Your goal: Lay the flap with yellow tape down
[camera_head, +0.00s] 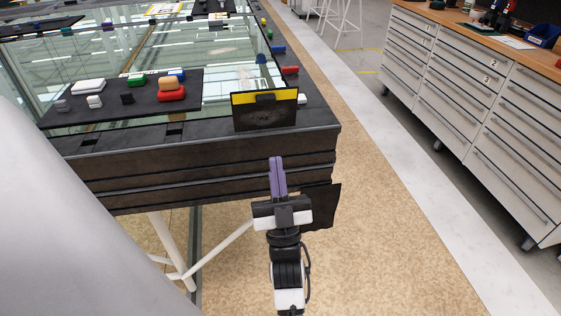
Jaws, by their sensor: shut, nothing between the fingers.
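A dark flap (265,116) with a strip of yellow tape (244,98) along its top edge stands upright near the front right corner of the table (200,165). A small dark tab sits at the middle of its taped edge. My gripper (276,160) is in front of the table's front side, below and slightly right of the flap. Its purple fingers point up toward the flap, are shut together, and hold nothing. A gap shows between the fingertips and the flap.
A dark mat (190,107) with several small coloured blocks lies left of the flap, on the glass top. More small blocks line the right edge. A dark flat piece (321,205) hangs beside my gripper. Drawer cabinets (470,95) stand far right; the floor between is clear.

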